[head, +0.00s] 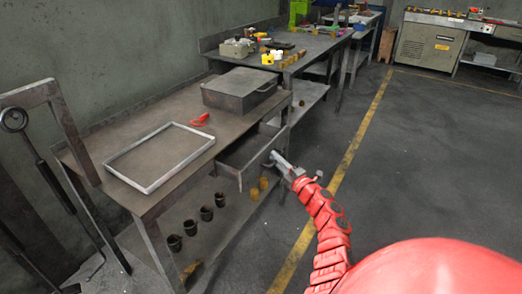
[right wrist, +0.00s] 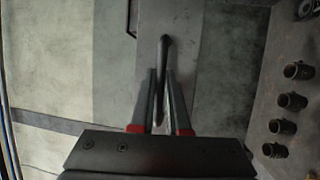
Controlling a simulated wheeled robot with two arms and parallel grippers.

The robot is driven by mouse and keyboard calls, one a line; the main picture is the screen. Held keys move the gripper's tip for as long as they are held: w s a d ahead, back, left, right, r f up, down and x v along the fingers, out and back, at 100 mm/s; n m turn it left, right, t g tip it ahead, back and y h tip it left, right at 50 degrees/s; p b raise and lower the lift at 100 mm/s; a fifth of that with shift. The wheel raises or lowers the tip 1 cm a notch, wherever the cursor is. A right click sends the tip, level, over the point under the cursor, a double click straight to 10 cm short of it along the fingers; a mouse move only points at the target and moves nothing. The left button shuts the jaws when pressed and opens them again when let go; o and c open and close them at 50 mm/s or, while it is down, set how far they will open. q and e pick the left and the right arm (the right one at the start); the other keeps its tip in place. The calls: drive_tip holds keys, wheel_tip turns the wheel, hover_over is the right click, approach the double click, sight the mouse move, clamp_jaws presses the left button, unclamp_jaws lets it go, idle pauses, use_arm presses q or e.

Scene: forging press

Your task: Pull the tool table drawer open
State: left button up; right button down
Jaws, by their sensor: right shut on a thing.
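The tool table (head: 105,188) stands along the left wall. Its drawer (head: 232,163) sticks out below the tabletop toward the aisle, and part of its inside shows. My right gripper (head: 276,159) is at the drawer's front. In the right wrist view the dark bar handle (right wrist: 163,58) stands out from the grey drawer front (right wrist: 184,70) and runs between the two fingers of my right gripper (right wrist: 162,92), which are shut on it. In the head view the gripper hides most of the handle. My left gripper is not in view.
On the tabletop lie a metal frame (head: 148,187), a red tool (head: 201,118) and a grey lidded box (head: 240,90). Several dark cups (head: 206,213) stand on the lower shelf. Another bench (head: 300,50) stands behind. The floor (head: 420,160) to the right is clear.

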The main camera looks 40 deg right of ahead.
drive_tip(key=s+d, duration=0.5)
drive_tip(key=s, duration=0.7)
drive_tip(key=shift+s+p, duration=0.25)
drive_tip(key=shift+p, duration=0.1)
drive_tip(key=shift+d, duration=0.1)
drive_tip(key=c, duration=1.2)
unclamp_jaws()
drive_tip(key=s+f, duration=0.1)
drive_tip(key=s, duration=0.4)
drive_tip(key=s+f, duration=0.1)
drive_tip(key=s, duration=0.5)
drive_tip(key=s+f, duration=0.1)
drive_tip(key=s, duration=0.5)
drive_tip(key=shift+s+p, duration=0.1)
drive_tip(key=shift+p, duration=0.25)
